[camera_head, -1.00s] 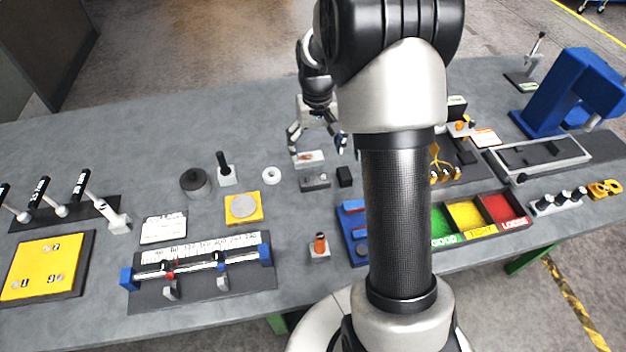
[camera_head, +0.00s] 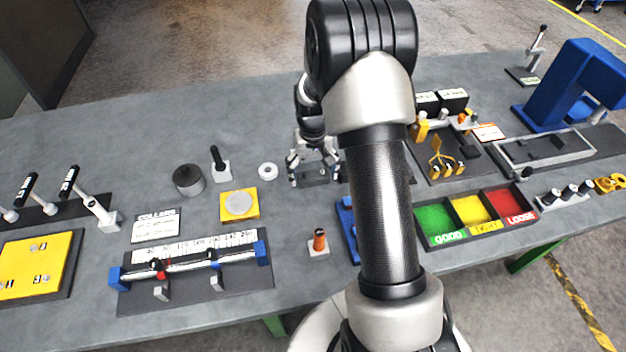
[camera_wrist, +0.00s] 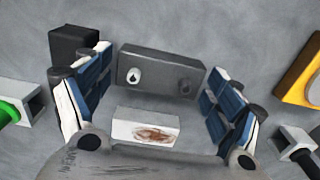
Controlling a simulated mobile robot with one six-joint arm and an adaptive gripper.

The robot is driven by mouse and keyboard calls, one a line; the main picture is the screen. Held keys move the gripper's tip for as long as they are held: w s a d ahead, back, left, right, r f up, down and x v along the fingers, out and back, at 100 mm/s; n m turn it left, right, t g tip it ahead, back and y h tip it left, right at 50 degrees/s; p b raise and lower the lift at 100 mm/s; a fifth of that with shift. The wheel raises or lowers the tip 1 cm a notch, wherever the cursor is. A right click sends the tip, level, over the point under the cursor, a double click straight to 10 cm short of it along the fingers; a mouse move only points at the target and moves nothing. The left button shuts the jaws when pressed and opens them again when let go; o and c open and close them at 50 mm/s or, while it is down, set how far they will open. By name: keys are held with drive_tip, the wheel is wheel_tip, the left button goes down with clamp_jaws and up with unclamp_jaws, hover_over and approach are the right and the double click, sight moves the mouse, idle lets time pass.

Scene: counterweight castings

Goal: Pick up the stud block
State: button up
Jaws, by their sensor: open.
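A dark grey block (camera_wrist: 160,73), which looks like the stud block, lies on the grey table with a pale round stud or hole at its left and a dark round one at its right. In the head view, the dark block (camera_head: 314,178) shows just under my gripper (camera_head: 316,168). In the wrist view, my gripper (camera_wrist: 162,70) is open and empty, its blue-padded fingers to the left and right of the block. I cannot tell how far the fingertips are above the table. A pale block with a brown patch (camera_wrist: 147,129) lies on the near side, also between the fingers.
A black cube (camera_wrist: 73,43) stands close by the left finger. A white ring (camera_head: 268,171), a grey cylinder (camera_head: 188,180) and a black-handled piece (camera_head: 219,163) stand to the left. A yellow pad (camera_head: 240,204) lies nearer. Colored bins (camera_head: 474,233) are to the right.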

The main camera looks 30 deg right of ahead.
drive_tip(key=shift+r, duration=0.1)
drive_tip(key=c, duration=1.3)
